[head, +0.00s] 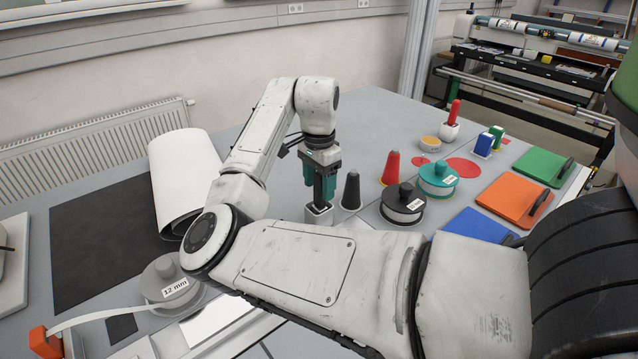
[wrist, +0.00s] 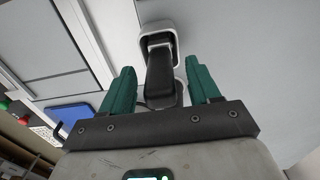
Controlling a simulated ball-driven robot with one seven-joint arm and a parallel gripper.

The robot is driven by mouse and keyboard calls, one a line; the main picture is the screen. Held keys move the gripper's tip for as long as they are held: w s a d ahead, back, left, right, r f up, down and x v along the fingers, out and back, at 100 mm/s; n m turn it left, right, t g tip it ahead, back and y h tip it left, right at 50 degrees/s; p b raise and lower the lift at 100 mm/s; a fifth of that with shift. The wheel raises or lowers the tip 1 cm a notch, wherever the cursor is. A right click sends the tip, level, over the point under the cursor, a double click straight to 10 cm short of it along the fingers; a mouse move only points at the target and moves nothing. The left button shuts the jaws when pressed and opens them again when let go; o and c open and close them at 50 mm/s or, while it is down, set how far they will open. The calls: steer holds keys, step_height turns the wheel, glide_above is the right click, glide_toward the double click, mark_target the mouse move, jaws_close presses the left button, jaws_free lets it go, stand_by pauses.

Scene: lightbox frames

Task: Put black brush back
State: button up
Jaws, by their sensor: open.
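The black brush (head: 319,190) stands upright in a small white holder (head: 319,214) on the table, in the middle of the head view. My gripper (head: 319,182) is above the holder, pointing down, with its two green fingers open. In the wrist view, the black brush (wrist: 160,78) shows between the fingers of my gripper (wrist: 160,80), with a gap on each side. The white holder (wrist: 157,33) shows beyond the fingertips. The brush's lower end is hidden inside the holder.
A black cone (head: 350,192), a red cone (head: 390,168) and black (head: 403,207) and teal (head: 438,180) tape reels stand to the right. A red brush stands in another white holder (head: 449,131). A white roll (head: 182,180) lies left on a black mat (head: 95,235).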

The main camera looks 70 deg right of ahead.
step_height(320, 180, up, 12)
steer(key=shift+f+b, duration=0.1)
steer(key=shift+b, duration=0.35)
stand_by(0.5)
